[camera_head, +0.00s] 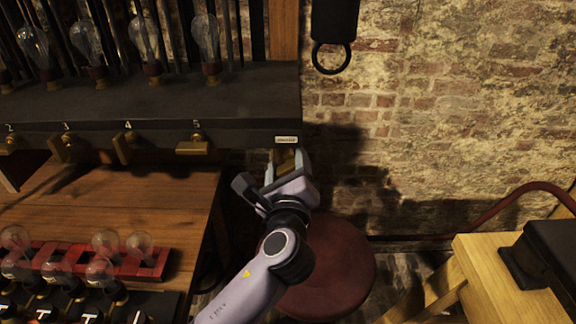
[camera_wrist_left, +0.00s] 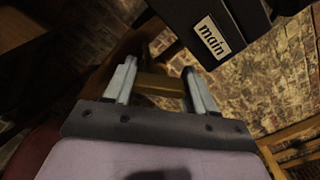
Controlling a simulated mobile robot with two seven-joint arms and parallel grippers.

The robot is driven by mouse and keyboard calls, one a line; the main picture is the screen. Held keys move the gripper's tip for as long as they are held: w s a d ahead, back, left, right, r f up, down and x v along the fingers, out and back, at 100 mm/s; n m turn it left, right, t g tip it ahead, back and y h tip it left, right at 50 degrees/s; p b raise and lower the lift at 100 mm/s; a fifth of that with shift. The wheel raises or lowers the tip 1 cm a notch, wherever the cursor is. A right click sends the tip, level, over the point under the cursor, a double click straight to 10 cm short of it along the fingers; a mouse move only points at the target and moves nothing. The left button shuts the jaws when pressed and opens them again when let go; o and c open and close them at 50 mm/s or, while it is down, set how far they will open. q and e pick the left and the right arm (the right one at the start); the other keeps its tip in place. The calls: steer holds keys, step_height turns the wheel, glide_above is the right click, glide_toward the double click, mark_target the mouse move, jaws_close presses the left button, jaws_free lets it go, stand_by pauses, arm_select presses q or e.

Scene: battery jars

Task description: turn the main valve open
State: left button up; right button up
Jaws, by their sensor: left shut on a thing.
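The main valve is a brass handle (camera_head: 286,157) under the right end of the dark shelf, below a small pale label (camera_head: 286,139). In the left wrist view the brass handle (camera_wrist_left: 160,84) lies crosswise between the two fingers, and the label (camera_wrist_left: 213,38) reads "main". My left gripper (camera_head: 285,163) reaches up from below and is shut on the handle. The fingers of the left gripper (camera_wrist_left: 163,80) hide part of it. My right gripper is in neither view.
Several numbered brass valves, one at number 5 (camera_head: 193,146), line the dark shelf (camera_head: 150,110) with bulbs above. A wooden bench (camera_head: 130,205) holds a red rack (camera_head: 140,263) of bulbs. A round red stool (camera_head: 335,270) stands below my arm. A brick wall (camera_head: 450,130) is behind.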

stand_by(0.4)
arm_select(q)
steer(key=o, duration=1)
steer(key=shift+o, duration=0.2)
